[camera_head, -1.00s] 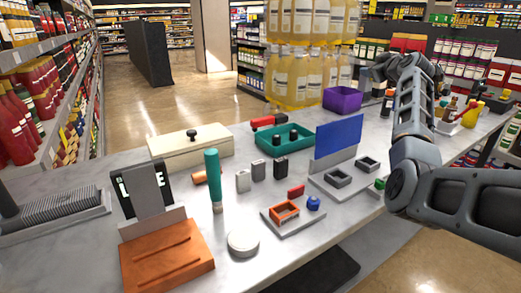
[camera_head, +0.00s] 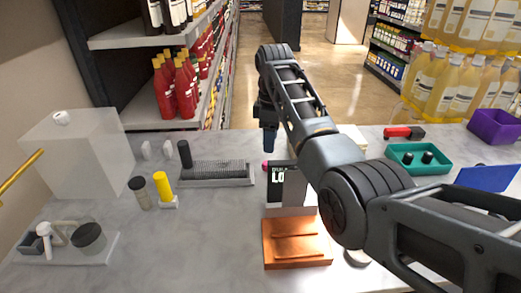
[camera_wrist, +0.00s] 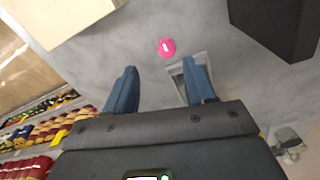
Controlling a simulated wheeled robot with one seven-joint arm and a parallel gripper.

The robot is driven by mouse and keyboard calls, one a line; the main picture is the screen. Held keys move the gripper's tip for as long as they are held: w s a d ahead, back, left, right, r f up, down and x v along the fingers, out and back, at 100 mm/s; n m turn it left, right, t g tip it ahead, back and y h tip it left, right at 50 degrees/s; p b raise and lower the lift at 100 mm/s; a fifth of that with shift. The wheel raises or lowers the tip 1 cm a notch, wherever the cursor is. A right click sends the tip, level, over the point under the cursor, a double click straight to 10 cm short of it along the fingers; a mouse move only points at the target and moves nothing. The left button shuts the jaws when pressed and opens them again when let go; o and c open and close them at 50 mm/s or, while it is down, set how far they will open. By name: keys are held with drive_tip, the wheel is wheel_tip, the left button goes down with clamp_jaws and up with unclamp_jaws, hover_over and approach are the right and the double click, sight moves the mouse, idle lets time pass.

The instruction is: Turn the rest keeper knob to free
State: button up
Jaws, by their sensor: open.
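A small pink round knob (camera_wrist: 167,46) with a white mark lies ahead of my open fingers in the wrist view. I take it to be the rest keeper knob; its lettering is too small to read. In the head view a bit of pink knob (camera_head: 265,165) shows at the left edge of a black lettered sign, the rest hidden. My gripper (camera_wrist: 161,86) is open and empty, apart from the knob.
The black sign (camera_head: 280,178) stands behind a copper-coloured tray (camera_head: 296,250). A ridged grey block (camera_head: 215,172) is to the left. A dark block (camera_wrist: 275,25) and a cream block (camera_wrist: 65,15) flank the knob in the wrist view. A teal tray (camera_head: 395,155) is right.

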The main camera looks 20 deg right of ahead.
drive_tip(key=shift+s+a+f, duration=0.2)
drive_tip(key=shift+s+a, duration=0.05)
drive_tip(key=shift+a, duration=0.2)
wheel_tip(320, 180, down, 8)
drive_tip(key=shift+r, duration=0.25)
clamp_jaws()
